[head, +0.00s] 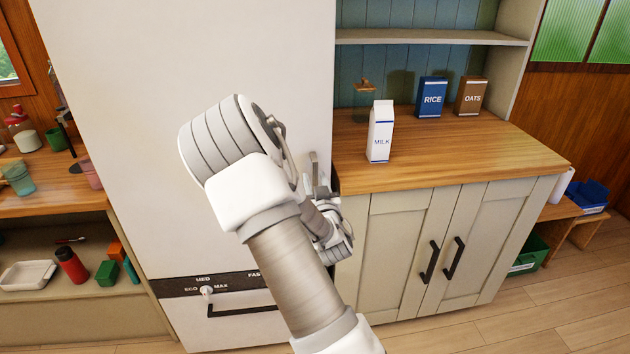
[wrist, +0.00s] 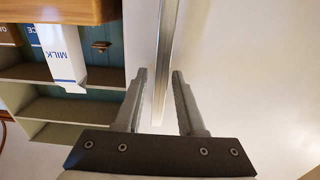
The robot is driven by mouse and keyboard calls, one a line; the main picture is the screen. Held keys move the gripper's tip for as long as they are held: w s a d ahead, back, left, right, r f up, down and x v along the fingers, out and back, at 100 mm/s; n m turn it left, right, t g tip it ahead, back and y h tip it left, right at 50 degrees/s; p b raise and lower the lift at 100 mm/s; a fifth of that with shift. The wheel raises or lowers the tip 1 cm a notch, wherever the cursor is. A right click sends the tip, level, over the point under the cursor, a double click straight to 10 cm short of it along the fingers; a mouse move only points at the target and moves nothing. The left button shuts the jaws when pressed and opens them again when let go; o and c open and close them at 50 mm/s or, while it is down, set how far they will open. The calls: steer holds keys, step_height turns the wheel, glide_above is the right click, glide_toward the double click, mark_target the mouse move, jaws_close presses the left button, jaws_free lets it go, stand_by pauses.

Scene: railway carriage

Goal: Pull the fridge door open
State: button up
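The tall white fridge door (head: 130,120) fills the left-centre of the head view and looks shut. Its pale surface (wrist: 240,70) also fills the right of the wrist view. A long grey metal bar, which looks like the door handle (wrist: 168,40), runs down the middle of the wrist view. My gripper (wrist: 160,74) is open, with one finger on each side of this bar. A gap shows on the bar's left; I cannot tell whether the right finger touches it. In the head view my arm hides most of the gripper and handle.
A wooden counter (head: 440,155) over a cabinet (head: 400,235) adjoins the fridge on the right. A milk carton (head: 381,135), a rice box (head: 431,97) and an oats box (head: 471,96) stand on it. Shelves (head: 45,205) lie to the left. Clear floor (head: 500,325) shows at lower right.

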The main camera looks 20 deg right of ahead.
jaws_close()
stand_by(1.2)
